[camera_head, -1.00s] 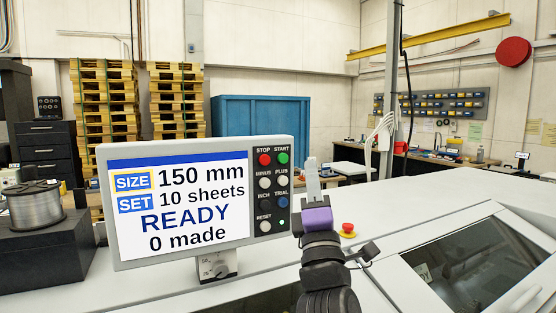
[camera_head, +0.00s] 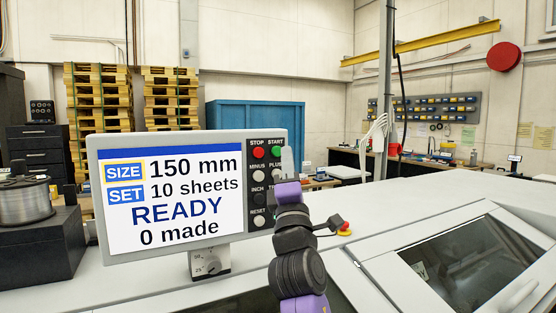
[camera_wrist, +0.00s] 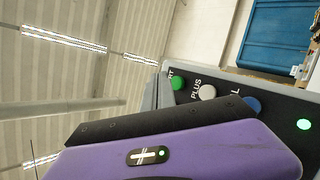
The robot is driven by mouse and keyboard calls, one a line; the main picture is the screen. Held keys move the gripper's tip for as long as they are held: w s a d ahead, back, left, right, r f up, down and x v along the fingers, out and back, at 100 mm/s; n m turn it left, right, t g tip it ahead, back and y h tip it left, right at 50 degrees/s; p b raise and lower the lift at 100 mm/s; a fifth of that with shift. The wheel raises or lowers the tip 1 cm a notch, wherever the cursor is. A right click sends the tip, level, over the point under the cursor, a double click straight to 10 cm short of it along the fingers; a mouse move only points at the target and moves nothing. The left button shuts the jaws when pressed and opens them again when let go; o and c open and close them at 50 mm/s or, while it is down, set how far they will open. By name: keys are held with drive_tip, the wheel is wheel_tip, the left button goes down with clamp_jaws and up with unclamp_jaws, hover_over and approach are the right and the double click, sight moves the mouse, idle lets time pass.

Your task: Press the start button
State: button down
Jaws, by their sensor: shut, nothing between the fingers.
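The green START button (camera_head: 277,152) is at the top right of the button column on the control panel (camera_head: 190,138). It also shows in the wrist view (camera_wrist: 178,83), close to the far end of my gripper. My gripper (camera_head: 287,158) is shut and empty, its tips pointing up just right of and below the START button. Whether the tips touch the panel cannot be told. The gripper covers the PLUS and TRIAL buttons in the head view. The screen (camera_head: 175,200) reads 150 mm, 10 sheets, READY, 0 made.
The red STOP button (camera_head: 258,152) is beside START, with white MINUS (camera_head: 257,176) below it. A red emergency knob (camera_head: 345,228) sits on the machine top to the right. A wire spool (camera_head: 24,200) stands at left. Above the panel is free room.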

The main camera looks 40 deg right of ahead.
drive_tip(key=shift+w+d, duration=0.15)
drive_tip(key=shift+w, duration=0.4)
drive_tip(key=shift+w+b, duration=0.15)
drive_tip(key=shift+b, duration=0.15)
idle(1.5)
drive_tip(key=shift+w+d, duration=0.1)
drive_tip(key=shift+w, duration=0.15)
